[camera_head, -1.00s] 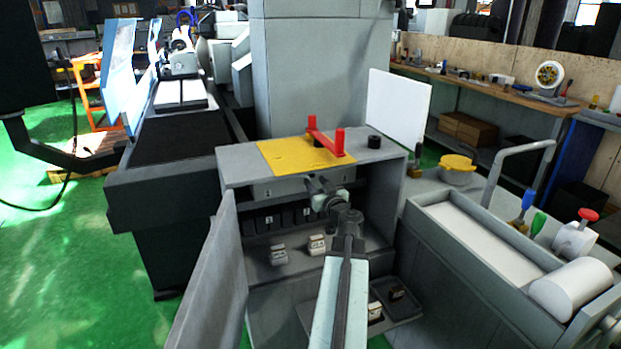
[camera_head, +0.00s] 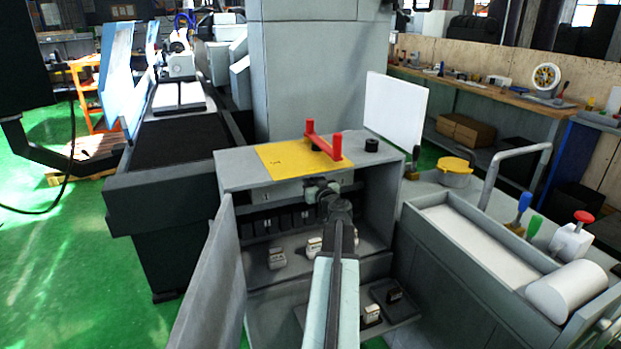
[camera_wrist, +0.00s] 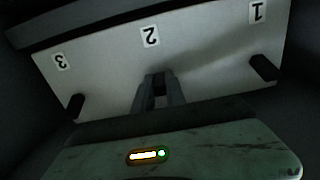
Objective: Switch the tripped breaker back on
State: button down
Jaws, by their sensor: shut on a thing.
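The breaker panel is a pale plate (camera_wrist: 105,82) with labels 1, 2 and 3, seen upside down in the wrist view. A dark lever (camera_wrist: 264,68) sticks out by label 1 and another (camera_wrist: 75,104) by label 3. My gripper (camera_wrist: 158,88) is at label 2, its two fingers closed around the middle lever (camera_wrist: 158,84), which they mostly hide. I cannot tell the lever's position from here. In the head view my gripper (camera_head: 318,188) reaches into the open grey cabinet (camera_head: 235,172), up against the panel (camera_head: 280,192), and my wrist covers that spot.
The cabinet door (camera_head: 205,280) stands open at left. Several small pale blocks, one of them a socket-like block (camera_head: 276,258), sit on the cabinet's lower shelf. A yellow plate (camera_head: 285,160) with a red handle (camera_head: 323,146) lies on top. A grey trough (camera_head: 490,255) stands at right.

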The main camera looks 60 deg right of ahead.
jog(key=shift+r+g+y+p, duration=0.3)
jog(key=shift+r+p, duration=0.1)
jog(key=shift+p, duration=0.35)
jog(key=shift+f, duration=0.2)
jog(key=c, duration=1.4)
grip_release()
jog(key=shift+o, duration=0.2)
jog(key=v, duration=0.7)
jog(key=shift+s+a+p, duration=0.25)
jog(key=shift+s+p, duration=0.05)
jog(key=shift+p, duration=0.1)
jog(key=shift+r, duration=0.1)
